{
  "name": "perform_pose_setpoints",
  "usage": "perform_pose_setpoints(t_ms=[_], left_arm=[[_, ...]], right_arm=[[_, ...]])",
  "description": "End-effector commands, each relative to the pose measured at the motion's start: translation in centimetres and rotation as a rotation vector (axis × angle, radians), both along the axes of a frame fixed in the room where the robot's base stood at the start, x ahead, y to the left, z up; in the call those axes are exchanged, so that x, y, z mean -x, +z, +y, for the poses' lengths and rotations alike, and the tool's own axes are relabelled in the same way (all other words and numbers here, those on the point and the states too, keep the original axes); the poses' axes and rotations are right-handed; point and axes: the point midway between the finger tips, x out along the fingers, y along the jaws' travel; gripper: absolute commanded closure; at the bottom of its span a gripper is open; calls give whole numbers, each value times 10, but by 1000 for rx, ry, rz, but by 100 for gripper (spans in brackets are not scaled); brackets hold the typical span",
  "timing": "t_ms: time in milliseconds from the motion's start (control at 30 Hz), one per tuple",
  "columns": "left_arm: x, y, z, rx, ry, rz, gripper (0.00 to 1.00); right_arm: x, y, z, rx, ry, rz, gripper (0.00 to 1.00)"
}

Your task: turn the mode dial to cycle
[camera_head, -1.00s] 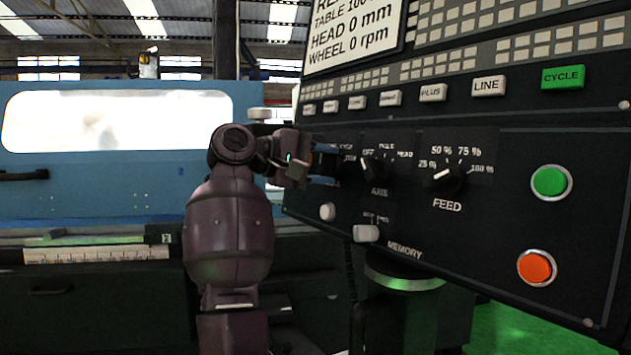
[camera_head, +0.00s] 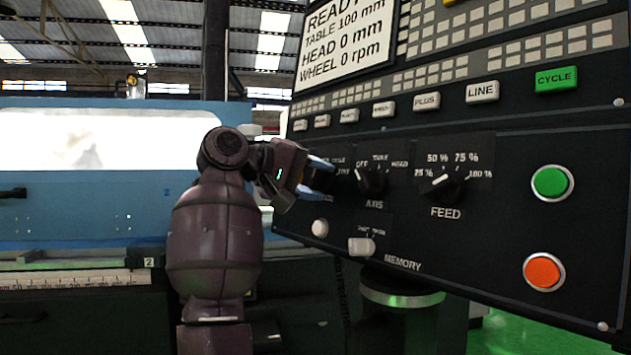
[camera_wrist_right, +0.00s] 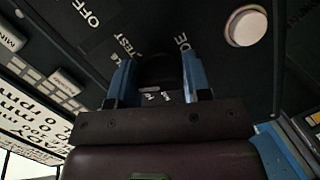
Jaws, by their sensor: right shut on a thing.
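The mode dial (camera_wrist_right: 158,72) is a dark knob on the black control panel. In the right wrist view it sits between the two blue fingers of my right gripper (camera_wrist_right: 160,85), which is shut on it. In the head view my right gripper (camera_head: 318,177) reaches the panel's left end, and its fingers and wrist hide most of the dial. The dial's labels are partly covered, so its pointer setting cannot be told. The green CYCLE button (camera_head: 556,79) is at the panel's upper right. My left gripper is not in view.
The axis dial (camera_head: 371,180) is close to the right of my gripper, with the feed dial (camera_head: 447,187) beyond it. A white knob (camera_head: 320,228) and a memory switch (camera_head: 361,246) are below. Green (camera_head: 552,183) and orange (camera_head: 544,271) buttons are at right.

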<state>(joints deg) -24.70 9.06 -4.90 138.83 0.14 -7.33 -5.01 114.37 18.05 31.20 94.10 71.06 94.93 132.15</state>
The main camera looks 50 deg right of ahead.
Motion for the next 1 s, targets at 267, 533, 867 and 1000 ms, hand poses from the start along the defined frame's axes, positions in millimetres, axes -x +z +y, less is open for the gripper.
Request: perform_pose_setpoints(t_ms=[267,533,867,1000], left_arm=[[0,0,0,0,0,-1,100],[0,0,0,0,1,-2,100],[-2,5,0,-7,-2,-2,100],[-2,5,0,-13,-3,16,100]], right_arm=[[0,0,0,-1,0,2,43],[0,0,0,-1,0,2,31],[-8,8,23,-1,4,0,31],[-17,16,46,0,4,-1,31]])
